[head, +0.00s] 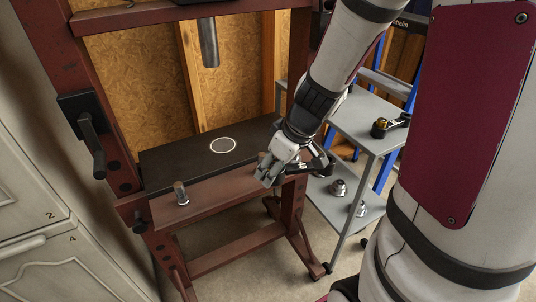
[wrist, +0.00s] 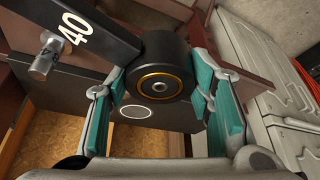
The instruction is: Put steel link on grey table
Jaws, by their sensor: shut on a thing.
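The steel link is a dark bar marked 40 with a round, brass-ringed boss (wrist: 160,72) at one end. My gripper (wrist: 160,90) is shut on this boss, its teal pads on either side in the wrist view. In the head view my gripper (head: 264,177) is over the front beam of a red press, and part of the dark link (head: 312,166) shows to its right. My fingers hide the rest there. The grey table (head: 358,122) stands to the right of the press, behind my arm.
A dark part with a brass bushing (head: 380,127) lies on the grey tabletop. Metal parts (head: 338,187) stand on its lower shelf. The press has a black plate (head: 185,157) with a white ring, a steel pin (head: 181,192) and a ram (head: 209,42) above. White cabinets (head: 30,200) are at left.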

